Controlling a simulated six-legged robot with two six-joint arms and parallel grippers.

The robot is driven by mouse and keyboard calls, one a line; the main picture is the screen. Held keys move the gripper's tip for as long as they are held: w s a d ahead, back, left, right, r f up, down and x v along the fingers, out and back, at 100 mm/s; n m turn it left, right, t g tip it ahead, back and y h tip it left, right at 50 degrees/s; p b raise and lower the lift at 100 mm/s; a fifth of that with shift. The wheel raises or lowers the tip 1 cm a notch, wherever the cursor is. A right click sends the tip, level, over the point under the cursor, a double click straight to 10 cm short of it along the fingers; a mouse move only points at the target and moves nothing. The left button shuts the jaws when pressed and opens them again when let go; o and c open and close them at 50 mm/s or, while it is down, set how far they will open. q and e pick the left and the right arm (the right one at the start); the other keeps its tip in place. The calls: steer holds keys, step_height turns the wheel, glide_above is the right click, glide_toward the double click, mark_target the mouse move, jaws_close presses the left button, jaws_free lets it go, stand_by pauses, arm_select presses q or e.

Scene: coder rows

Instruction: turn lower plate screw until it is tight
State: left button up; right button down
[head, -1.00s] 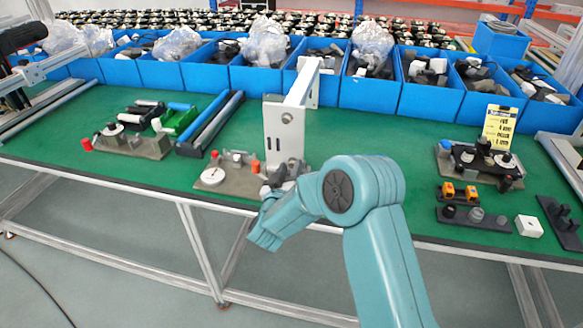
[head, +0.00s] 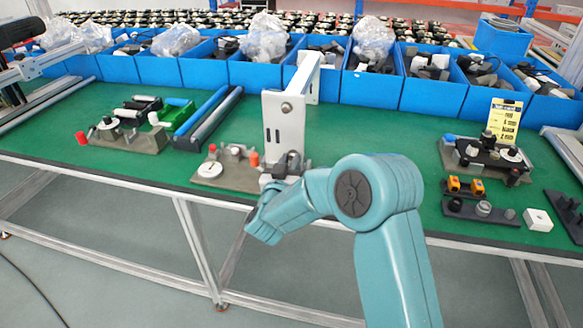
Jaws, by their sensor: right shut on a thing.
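A white upright plate (head: 284,135) stands on a brown-grey base (head: 228,178) near the table's front edge. A round screw head (head: 287,107) shows high on the plate. My right gripper (head: 290,163) is at the foot of the plate, at the end of my teal arm coming in from the right. It is small and dark here, and shut on the lower plate screw. The screw itself is hidden by the gripper, so how deep it sits cannot be seen. My left gripper is not in view.
Another fixture (head: 128,138) with a red knob stands left. A fixture with a yellow card (head: 505,120) stands right. Blue bins (head: 430,95) line the back.

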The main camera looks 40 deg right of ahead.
steer(key=m+b, duration=0.1)
steer(key=b, duration=0.1)
steer(key=m+b, duration=0.4)
steer(key=shift+f, duration=0.3)
steer(key=shift+m+b, duration=0.35)
steer(key=shift+m, duration=0.05)
steer(key=shift+r+m, duration=0.25)
steer(key=shift+m, duration=0.05)
steer(key=c, duration=1.1)
jaws_free()
steer(key=n+p, duration=0.8)
steer(key=p, duration=0.1)
steer(key=shift+r+n, duration=0.3)
steer(key=shift+n, duration=0.1)
steer(key=shift+f+n, duration=0.2)
steer(key=shift+n, duration=0.3)
